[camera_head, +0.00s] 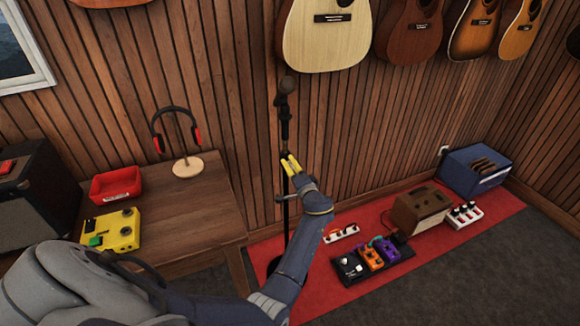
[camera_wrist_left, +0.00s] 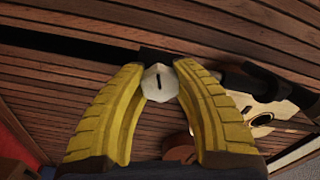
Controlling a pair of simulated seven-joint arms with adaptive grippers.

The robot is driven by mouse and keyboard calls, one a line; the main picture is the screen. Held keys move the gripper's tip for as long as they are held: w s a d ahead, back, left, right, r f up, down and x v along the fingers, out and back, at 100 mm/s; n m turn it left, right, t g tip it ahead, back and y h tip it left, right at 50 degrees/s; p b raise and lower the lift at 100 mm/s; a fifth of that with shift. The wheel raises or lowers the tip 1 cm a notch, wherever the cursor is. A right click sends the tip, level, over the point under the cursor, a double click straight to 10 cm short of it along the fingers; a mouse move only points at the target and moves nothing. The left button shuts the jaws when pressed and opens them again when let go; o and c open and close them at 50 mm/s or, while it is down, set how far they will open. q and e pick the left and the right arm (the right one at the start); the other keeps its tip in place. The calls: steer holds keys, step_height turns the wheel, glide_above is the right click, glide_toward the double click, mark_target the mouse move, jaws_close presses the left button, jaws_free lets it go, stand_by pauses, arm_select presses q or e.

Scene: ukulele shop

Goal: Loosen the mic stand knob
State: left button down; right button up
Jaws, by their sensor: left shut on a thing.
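The mic stand (camera_head: 286,215) stands upright in front of the wooden wall, with a dark microphone (camera_head: 286,90) at its top. My left gripper (camera_head: 290,165), with yellow fingers, is at the stand's pole below the microphone. In the left wrist view, its fingers (camera_wrist_left: 167,75) are shut on a pale, faceted knob (camera_wrist_left: 159,83) with a dark slot in its face. The knob sits between the two fingertips, against the dark stand. In the head view the knob itself is too small or hidden to make out. My right gripper is not in view.
A wooden table (camera_head: 200,215) at the left holds headphones on a stand (camera_head: 186,167), a red tray (camera_head: 116,197) and a yellow pedal (camera_head: 120,235). Guitars (camera_head: 325,45) hang on the wall. A pedalboard (camera_head: 350,268) and a blue crate (camera_head: 470,185) are on the red rug.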

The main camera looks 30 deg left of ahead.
mark_target(286, 139)
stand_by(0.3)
arm_select(q)
steer(key=c, duration=0.9)
jaws_free()
steer(key=o, duration=0.3)
step_height(286, 139, up, 10)
steer(key=shift+w+f, duration=0.1)
steer(key=shift+s+a+r, duration=0.25)
steer(key=c, duration=0.3)
steer(key=shift+a, duration=0.1)
steer(key=shift+d, duration=0.2)
steer(key=shift+f, duration=0.1)
steer(key=shift+w, duration=0.1)
